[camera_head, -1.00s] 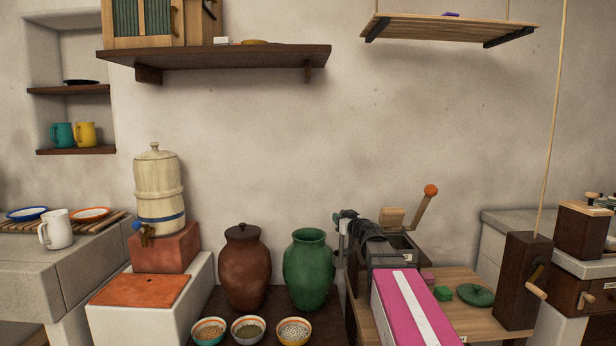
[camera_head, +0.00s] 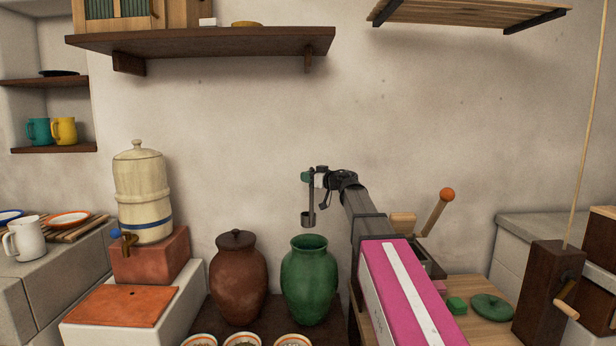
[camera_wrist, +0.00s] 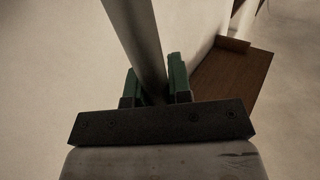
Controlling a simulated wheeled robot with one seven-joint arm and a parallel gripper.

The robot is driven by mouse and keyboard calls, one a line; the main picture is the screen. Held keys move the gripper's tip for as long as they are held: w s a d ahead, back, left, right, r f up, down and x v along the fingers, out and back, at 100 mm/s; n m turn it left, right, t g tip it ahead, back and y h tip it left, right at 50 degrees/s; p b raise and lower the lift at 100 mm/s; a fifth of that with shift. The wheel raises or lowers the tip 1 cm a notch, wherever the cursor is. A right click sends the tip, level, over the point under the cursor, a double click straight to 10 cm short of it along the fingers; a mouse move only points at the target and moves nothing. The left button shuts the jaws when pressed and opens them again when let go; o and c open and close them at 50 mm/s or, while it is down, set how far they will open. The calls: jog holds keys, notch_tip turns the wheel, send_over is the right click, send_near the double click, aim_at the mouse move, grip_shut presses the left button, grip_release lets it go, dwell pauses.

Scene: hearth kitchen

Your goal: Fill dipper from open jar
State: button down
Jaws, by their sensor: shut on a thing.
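The open jar (camera_head: 310,285) is green, lidless, and stands upright on a dark low surface. My gripper (camera_head: 308,177) is above it, shut on the handle of the dipper (camera_head: 308,219). The dipper hangs upright with its small grey cup a little above the jar's mouth, apart from it. In the wrist view the green fingers of my gripper (camera_wrist: 155,88) close around the grey dipper handle (camera_wrist: 138,45). The inside of the jar and of the cup cannot be seen. A green lid (camera_head: 491,307) lies on the wooden table at the right.
A lidded brown jar (camera_head: 237,280) stands just left of the green jar. Several small bowls (camera_head: 242,341) sit in front. A cream water dispenser (camera_head: 143,195) stands on a red block at the left. A dark shelf (camera_head: 210,40) hangs above.

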aim_at(308, 227)
jog(key=shift+f, duration=10.75)
jog(key=shift+f, duration=0.35)
jog(key=shift+r, duration=0.1)
